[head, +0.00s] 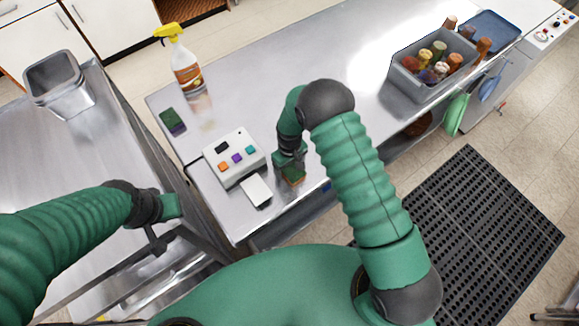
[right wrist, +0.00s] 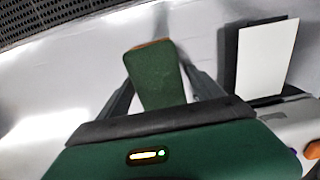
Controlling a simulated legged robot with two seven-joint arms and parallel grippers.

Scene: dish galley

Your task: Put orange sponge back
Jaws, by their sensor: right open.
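The orange sponge (head: 294,177), with a green scouring top, lies on the steel counter near its front edge. In the right wrist view its green face and a thin orange edge (right wrist: 155,75) show between the fingers. My right gripper (head: 290,165) is open and low over the sponge, one finger on each side; whether they touch it I cannot tell. A white box (head: 236,135) with orange, purple and teal squares stands to the left of the sponge. My left gripper (head: 160,238) is over the sink side at the left, its jaw opening unclear.
A green and purple sponge (head: 173,121) and a spray bottle (head: 184,68) stand further back. A grey bin (head: 405,82) of shakers is at the right. The counter behind the right gripper is clear.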

